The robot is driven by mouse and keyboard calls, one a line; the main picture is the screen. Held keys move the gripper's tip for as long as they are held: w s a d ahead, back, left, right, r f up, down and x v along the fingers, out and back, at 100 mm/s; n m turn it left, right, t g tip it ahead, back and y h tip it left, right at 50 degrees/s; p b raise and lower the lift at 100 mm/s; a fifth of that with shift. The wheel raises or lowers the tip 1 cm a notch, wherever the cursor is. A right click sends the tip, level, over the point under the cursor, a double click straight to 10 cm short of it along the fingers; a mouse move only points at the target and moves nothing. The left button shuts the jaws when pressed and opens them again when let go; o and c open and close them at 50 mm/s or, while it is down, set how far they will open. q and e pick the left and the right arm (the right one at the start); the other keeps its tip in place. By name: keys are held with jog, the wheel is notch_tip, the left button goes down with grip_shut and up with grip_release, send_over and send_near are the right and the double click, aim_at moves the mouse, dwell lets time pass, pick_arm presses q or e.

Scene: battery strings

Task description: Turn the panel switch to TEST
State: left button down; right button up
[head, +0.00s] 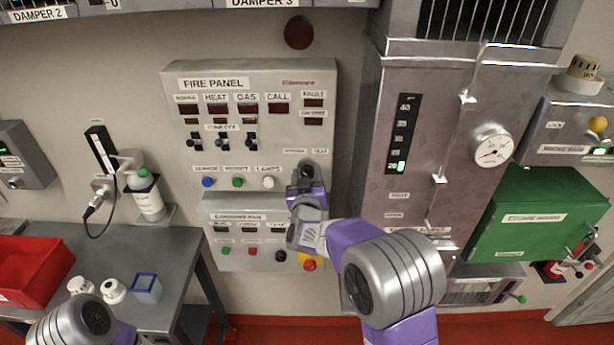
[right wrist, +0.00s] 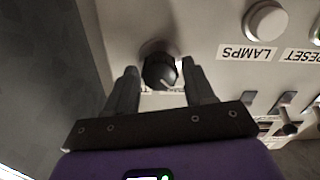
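The fire panel (head: 262,84) is a grey wall box with displays, toggles and buttons. Its switch, a dark round knob (head: 308,170), sits at the panel's lower right under two small labels too blurred to read surely. The knob also shows in the right wrist view (right wrist: 160,73), with a light pointer mark. My right gripper (head: 306,186) is at the knob. In the right wrist view its two fingers (right wrist: 162,88) stand apart, one on each side of the knob, with gaps visible between. Only part of my left arm shows at bottom left; its gripper is out of view.
A white LAMPS button (head: 268,183) is left of the knob, beside green and blue buttons. A second panel (head: 222,207) with a red button (head: 310,265) is below. A grey cabinet (head: 405,75) stands to the right. A table (head: 180,262) is at left.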

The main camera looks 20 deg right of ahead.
jog(key=c, duration=0.8)
jog(key=shift+o, duration=0.2)
jog(key=shift+d+f+m+b, duration=0.1)
jog(key=shift+f+m+b, duration=0.05)
jog(key=shift+m+b, duration=8.15)
jog(key=shift+m+p, duration=0.5)
jog(key=shift+m, duration=0.3)
jog(key=o, duration=1)
